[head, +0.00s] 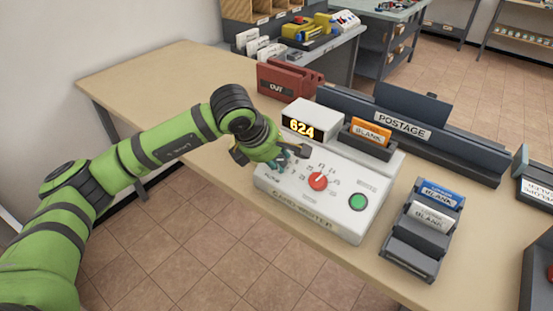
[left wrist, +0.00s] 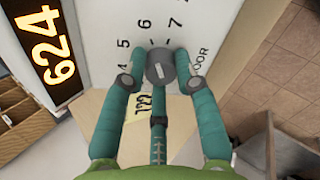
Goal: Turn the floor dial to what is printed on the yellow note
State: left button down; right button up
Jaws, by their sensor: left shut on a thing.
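The card-writer box (head: 330,205) stands on the table with a lit display (head: 300,130) reading 624. The floor dial is a grey knob (left wrist: 160,66) with a short white mark, ringed by numbers including 4, 5, 6 and 7; "OOR" shows beside it. The mark slants up toward the 7 side; I cannot tell which end points. My left gripper (head: 283,160) is at the box's left part, its fingertips (left wrist: 158,75) closed around the knob. A yellowish patch (left wrist: 143,101) with dark characters lies partly behind a finger; I cannot read it. My right gripper is out of view.
A red dial (head: 318,181) and green button (head: 357,202) lie right of my left gripper. A grey card rack (head: 423,230) is at right, a red OUT tray (head: 288,80) behind left. The table's left side is clear.

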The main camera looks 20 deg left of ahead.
pick_arm(q)
jog(key=m+b, duration=0.4)
jog(key=b, duration=0.1)
jog(key=shift+d+f, duration=0.15)
jog(key=shift+d, duration=0.05)
jog(key=shift+m+b, duration=0.95)
jog(key=shift+m, duration=0.15)
jog(key=shift+m+b, duration=0.45)
jog(key=shift+m, duration=0.25)
jog(key=shift+s, duration=0.1)
jog(key=c, duration=1.2)
grip_release()
jog(key=shift+o, duration=1.3)
jog(key=shift+r, duration=0.3)
jog(key=v, duration=1.1)
jog(key=shift+s+d+r, duration=0.2)
jog(key=shift+s+r, duration=0.1)
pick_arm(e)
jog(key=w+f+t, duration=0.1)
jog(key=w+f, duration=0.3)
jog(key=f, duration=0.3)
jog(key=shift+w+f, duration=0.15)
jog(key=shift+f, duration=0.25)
pick_arm(q)
jog(key=shift+f, duration=0.1)
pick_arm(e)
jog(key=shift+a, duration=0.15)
